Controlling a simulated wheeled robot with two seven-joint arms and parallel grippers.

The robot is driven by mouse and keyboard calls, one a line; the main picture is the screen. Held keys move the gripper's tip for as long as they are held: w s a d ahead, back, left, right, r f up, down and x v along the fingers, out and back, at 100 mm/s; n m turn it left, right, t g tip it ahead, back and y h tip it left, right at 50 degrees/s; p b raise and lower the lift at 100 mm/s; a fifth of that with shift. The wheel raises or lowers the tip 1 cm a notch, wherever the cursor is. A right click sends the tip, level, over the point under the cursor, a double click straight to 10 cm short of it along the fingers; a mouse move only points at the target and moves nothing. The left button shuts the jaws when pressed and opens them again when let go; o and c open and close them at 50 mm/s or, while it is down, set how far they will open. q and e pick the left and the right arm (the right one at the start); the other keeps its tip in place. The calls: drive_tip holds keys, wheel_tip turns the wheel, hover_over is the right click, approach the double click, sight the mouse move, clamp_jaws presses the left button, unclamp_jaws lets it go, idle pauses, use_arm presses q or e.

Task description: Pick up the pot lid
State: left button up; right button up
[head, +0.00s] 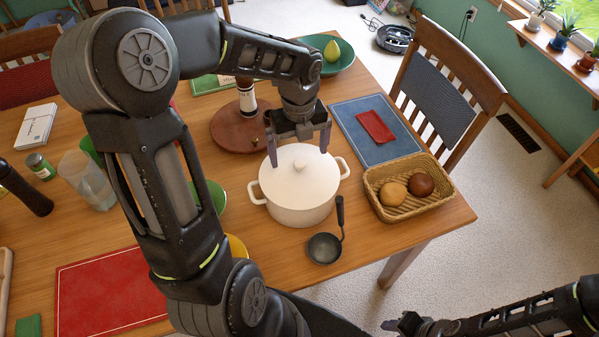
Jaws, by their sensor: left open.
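The white pot lid (302,185) sits on the white two-handled pot (304,214) near the right end of the wooden table. Its small round knob (299,164) is on top. My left gripper (298,151) is open, pointing down, with its two fingers spread over the far part of the lid near the knob. I see nothing between the fingers. I cannot tell how high the fingertips are above the lid. My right gripper (402,323) shows only in part at the bottom edge, away from the table, and its jaws are unclear.
A black ladle (325,247) lies in front of the pot. A wicker basket (409,208) with bread rolls stands to the right. Behind are a blue placemat (379,152) with a red napkin and a round wooden board (228,134) with a bottle. A chair (445,95) stands beyond the table edge.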

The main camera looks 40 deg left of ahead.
sight(299, 162)
use_arm(q)
wheel_tip(299, 162, down, 5)
drive_tip(key=shift+f+p, duration=0.1)
drive_tip(key=shift+p, duration=0.45)
drive_tip(key=shift+c, duration=0.3)
